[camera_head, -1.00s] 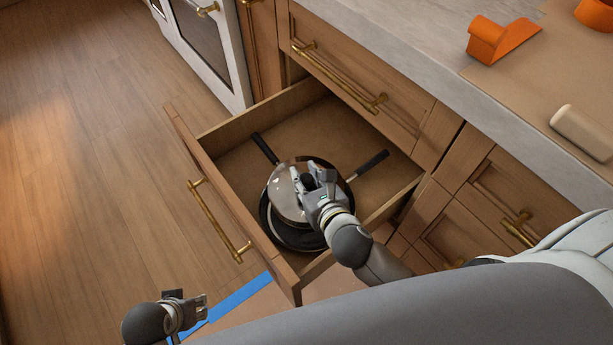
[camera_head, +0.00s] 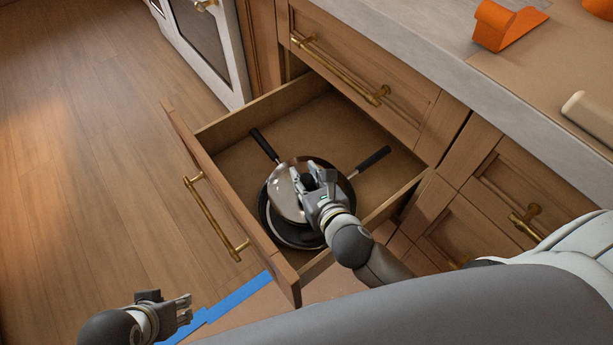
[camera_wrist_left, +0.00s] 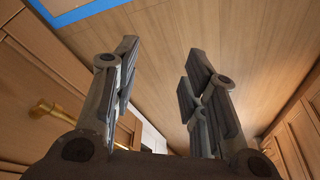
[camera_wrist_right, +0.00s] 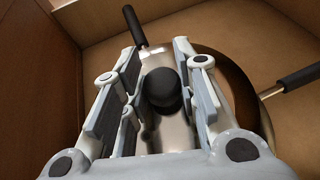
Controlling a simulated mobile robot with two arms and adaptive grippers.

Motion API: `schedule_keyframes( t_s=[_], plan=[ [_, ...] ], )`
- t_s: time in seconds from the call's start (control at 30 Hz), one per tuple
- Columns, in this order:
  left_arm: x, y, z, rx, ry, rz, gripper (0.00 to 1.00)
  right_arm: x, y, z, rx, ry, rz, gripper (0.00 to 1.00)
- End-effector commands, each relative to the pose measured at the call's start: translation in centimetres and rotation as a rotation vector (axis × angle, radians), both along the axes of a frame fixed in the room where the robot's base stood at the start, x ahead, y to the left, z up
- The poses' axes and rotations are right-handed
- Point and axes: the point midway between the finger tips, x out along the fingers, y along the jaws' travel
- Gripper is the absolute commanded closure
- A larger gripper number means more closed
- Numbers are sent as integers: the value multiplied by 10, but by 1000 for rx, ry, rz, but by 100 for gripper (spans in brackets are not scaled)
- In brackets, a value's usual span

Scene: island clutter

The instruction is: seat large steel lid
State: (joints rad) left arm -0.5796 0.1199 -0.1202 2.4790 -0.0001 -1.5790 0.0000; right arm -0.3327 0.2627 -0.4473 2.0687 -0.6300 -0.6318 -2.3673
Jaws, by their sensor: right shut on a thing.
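The large steel lid (camera_head: 287,192) is inside the open drawer, over dark pans (camera_head: 292,235) with black handles. Its black knob (camera_wrist_right: 160,90) shows between the fingers in the right wrist view. My right gripper (camera_head: 312,180) is over the lid and shut on its knob; it also shows in the right wrist view (camera_wrist_right: 158,95). Whether the lid rests flat on the pan is hard to tell. My left gripper (camera_head: 186,309) is outside the drawer, low at the left; in the left wrist view (camera_wrist_left: 155,85) its fingers are apart with nothing between them.
The open drawer (camera_head: 225,128) has wooden walls and a brass handle (camera_head: 212,220). Its far part is bare. The countertop (camera_head: 440,70) above holds an orange object (camera_head: 507,25) and a beige block (camera_head: 590,118). Blue tape (camera_head: 235,298) lies on the floor.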

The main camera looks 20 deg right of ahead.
Motion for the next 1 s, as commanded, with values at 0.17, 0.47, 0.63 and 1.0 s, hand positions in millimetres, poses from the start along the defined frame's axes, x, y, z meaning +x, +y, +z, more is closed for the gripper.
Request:
schedule_keyframes(
  t_s=[0.17,0.47,0.63,1.0],
  plan=[
    [0,0,1,0,0,0,60,0,0,1,1,-2,0,100],
    [0,0,1,0,0,0,60,0,0,1,1,-2,1,100],
    [0,0,1,0,-2,0,60,0,0,1,1,-2,1,100],
    [2,0,-12,2,13,0,60,0,0,1,1,-2,1,100]
  ],
)
